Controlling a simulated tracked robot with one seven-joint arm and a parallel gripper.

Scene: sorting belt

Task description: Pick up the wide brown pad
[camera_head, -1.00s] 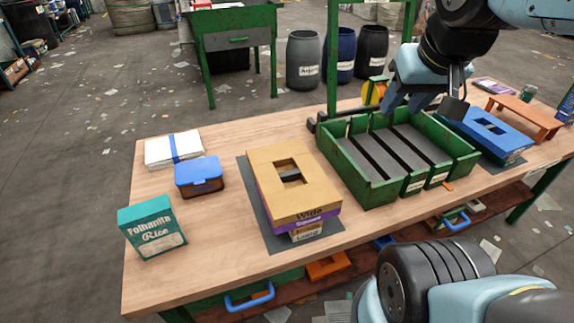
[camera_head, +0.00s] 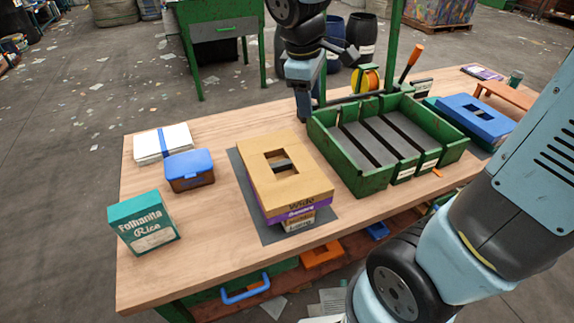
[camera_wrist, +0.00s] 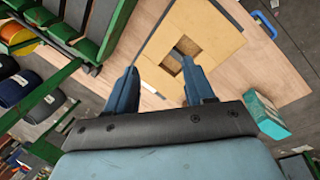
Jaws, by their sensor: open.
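The wide brown pad (camera_head: 288,186) is a tan square block with a rectangular hole in its middle. It lies on top of a stack of pads on a dark mat (camera_head: 322,214) on the table; a purple pad (camera_head: 298,212) shows under it. My gripper (camera_head: 304,112) is above the back of the table, behind the stack and apart from it. In the wrist view my gripper (camera_wrist: 162,84) has its two blue fingers spread, with nothing between them. The pad (camera_wrist: 208,34) shows beyond the fingers there, and the right fingertip covers part of its hole.
A green divided tray (camera_head: 362,181) stands right of the stack, with a blue pad stack (camera_head: 482,116) farther right. Bare table lies in front of the rice box.

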